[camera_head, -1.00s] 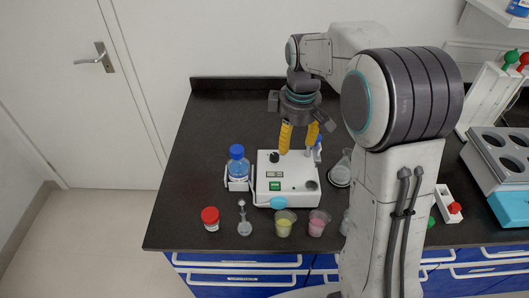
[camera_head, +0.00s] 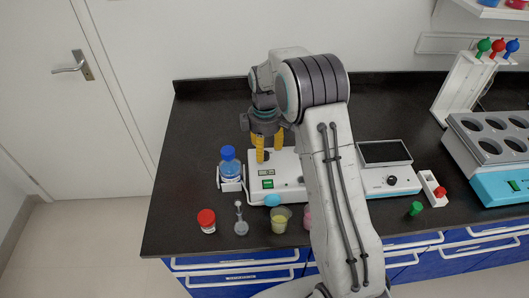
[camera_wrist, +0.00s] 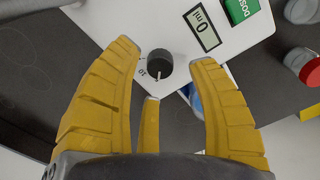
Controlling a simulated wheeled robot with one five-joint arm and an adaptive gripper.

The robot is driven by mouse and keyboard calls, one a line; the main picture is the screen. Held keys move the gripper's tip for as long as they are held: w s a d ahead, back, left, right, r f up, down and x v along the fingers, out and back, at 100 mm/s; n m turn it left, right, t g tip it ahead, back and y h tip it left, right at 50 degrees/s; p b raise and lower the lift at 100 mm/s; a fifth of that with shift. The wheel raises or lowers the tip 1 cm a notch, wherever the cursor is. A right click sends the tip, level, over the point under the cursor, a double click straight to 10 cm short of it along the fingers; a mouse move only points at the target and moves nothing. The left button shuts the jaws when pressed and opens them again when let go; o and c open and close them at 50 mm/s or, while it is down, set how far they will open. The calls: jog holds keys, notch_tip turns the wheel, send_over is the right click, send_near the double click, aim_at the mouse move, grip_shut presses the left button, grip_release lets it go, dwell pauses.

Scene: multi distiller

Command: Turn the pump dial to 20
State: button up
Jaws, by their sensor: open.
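The pump is a white box (camera_head: 290,178) on the black bench, with a green button and a small display (camera_wrist: 203,27) reading "0 ml" in the wrist view. Its black dial (camera_wrist: 160,63) shows in the wrist view, with small number marks beside it. My gripper (camera_head: 268,155) is over the left part of the pump, pointing down. In the wrist view its yellow fingers (camera_wrist: 167,75) are spread apart, with the dial between them and no finger clearly touching it. The head view hides most of the dial behind the fingers.
A blue-capped bottle (camera_head: 229,165) stands left of the pump. A red-capped jar (camera_head: 207,221), a small flask (camera_head: 240,222) and a beaker (camera_head: 280,220) stand in front. A device with a screen (camera_head: 390,170) and a heating block (camera_head: 490,150) are at right.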

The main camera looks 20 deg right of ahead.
jog(key=shift+f, duration=1.3)
jog(key=shift+o, duration=0.2)
grip_shut()
